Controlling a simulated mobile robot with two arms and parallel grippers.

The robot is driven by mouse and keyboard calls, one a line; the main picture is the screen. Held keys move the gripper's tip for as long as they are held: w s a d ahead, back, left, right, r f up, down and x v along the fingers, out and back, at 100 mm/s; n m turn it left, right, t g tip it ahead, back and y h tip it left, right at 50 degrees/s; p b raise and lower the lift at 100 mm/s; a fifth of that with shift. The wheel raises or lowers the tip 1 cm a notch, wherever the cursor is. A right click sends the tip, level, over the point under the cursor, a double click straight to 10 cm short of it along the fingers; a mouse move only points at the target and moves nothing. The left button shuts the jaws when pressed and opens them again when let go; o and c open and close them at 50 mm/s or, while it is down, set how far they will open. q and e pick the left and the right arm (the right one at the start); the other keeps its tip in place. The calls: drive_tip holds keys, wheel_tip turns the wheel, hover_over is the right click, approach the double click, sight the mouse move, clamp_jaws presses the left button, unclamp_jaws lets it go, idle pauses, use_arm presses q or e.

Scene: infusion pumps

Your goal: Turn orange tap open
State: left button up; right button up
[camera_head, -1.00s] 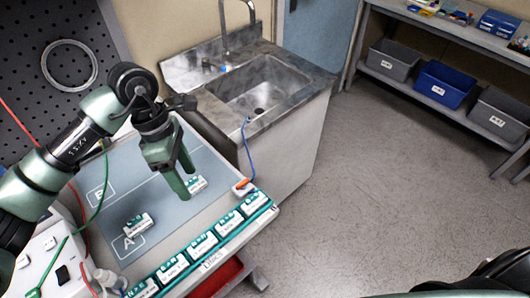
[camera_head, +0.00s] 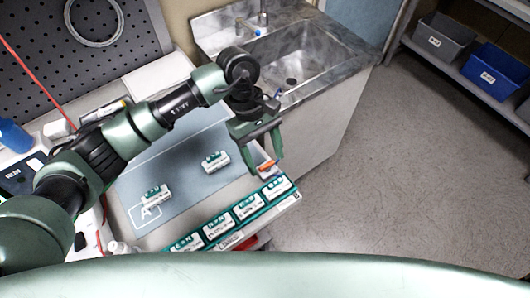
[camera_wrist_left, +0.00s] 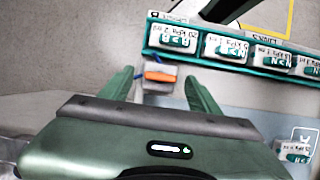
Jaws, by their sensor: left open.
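The orange tap (camera_head: 266,165) is a small orange handle on a pale block at the right edge of the worktable. In the left wrist view it is an orange bar (camera_wrist_left: 158,76) on a light block, with a blue line beside it. My left gripper (camera_head: 263,168) is open, its fingers pointing down near the tap. In the left wrist view the two fingertips (camera_wrist_left: 160,78) lie on either side of the tap, with gaps on both sides. I cannot tell whether the fingers are at its height. My right gripper is not in view.
A green rack of labelled blocks (camera_head: 234,228) runs along the table's front edge beside the tap. Two labelled blocks lie on the grey mat (camera_head: 180,181). A sink (camera_head: 304,52) stands behind, right of the table. Open floor lies to the right.

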use_arm(q)
drive_tip(key=shift+s+f, duration=0.1)
drive_tip(key=shift+f, duration=0.05)
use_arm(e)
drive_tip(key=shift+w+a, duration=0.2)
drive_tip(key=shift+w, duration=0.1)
